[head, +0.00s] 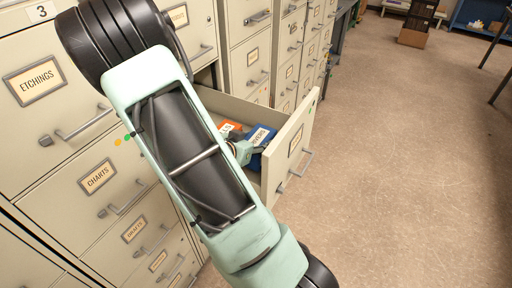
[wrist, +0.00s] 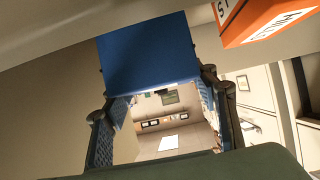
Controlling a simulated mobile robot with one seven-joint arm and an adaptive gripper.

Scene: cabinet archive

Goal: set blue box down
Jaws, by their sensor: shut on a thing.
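The blue box (head: 262,136) has a pale label and is inside the open drawer, close behind its front panel. In the wrist view the blue box (wrist: 147,58) spans the gap between the two fingers. My gripper (head: 243,150) reaches into the drawer and is shut on the blue box. Its fingers (wrist: 157,100) lie along opposite sides of the box. Whether the underside of the box touches the drawer floor cannot be seen.
An orange box (head: 229,127) is in the drawer beside the blue one; it also shows in the wrist view (wrist: 262,22). The open drawer (head: 292,150) juts into the aisle. Closed labelled cabinets (head: 40,85) line the left. The floor (head: 400,180) at right is clear.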

